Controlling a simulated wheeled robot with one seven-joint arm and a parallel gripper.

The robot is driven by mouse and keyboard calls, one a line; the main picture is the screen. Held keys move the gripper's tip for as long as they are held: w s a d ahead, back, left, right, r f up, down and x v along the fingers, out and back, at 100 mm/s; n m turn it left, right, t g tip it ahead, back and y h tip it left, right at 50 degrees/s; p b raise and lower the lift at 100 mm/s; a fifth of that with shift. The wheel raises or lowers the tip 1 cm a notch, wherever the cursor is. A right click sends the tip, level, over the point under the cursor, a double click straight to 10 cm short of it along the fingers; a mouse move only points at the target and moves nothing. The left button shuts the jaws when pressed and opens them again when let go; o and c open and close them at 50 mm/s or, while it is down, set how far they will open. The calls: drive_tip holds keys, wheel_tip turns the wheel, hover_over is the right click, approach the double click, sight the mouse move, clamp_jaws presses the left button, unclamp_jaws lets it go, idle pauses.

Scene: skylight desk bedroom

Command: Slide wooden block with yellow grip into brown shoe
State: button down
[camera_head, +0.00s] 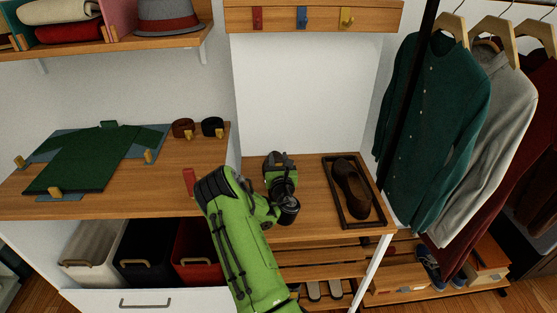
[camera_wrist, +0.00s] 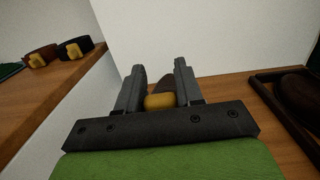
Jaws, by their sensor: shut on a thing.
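My gripper (camera_head: 279,158) is above the left part of the low wooden bench, to the left of the shoe. In the wrist view its two fingers (camera_wrist: 160,92) are shut on the yellow grip (camera_wrist: 160,101) of the wooden block. A small brown part of the block (camera_wrist: 168,87) shows beyond the grip; the rest is hidden. The brown shoe (camera_head: 352,188) lies in a dark-framed tray (camera_head: 370,222) at the bench's right end, apart from the block. The shoe (camera_wrist: 298,86) is partly visible at the right edge of the wrist view.
The higher desk (camera_head: 190,155) at left carries a folded green shirt (camera_head: 85,160), two rolled belts (camera_head: 212,127) and a red object (camera_head: 190,181). Its edge rises beside the bench. Hanging clothes (camera_head: 440,100) are right of the tray. Bare bench (camera_head: 312,180) lies between gripper and tray.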

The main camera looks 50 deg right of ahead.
drive_tip(key=shift+p+x, duration=1.55)
drive_tip(key=shift+p, duration=0.25)
drive_tip(key=shift+w+d+p, duration=0.45)
drive_tip(key=shift+p, duration=0.15)
drive_tip(key=shift+p+x, duration=0.4)
drive_tip(key=shift+x, duration=0.5)
drive_tip(key=c, duration=0.7)
unclamp_jaws()
drive_tip(key=shift+f, duration=0.1)
drive_tip(key=shift+o, duration=0.2)
wheel_tip(320, 180, up, 10)
drive_tip(key=p, duration=0.3)
drive_tip(key=shift+p, duration=0.3)
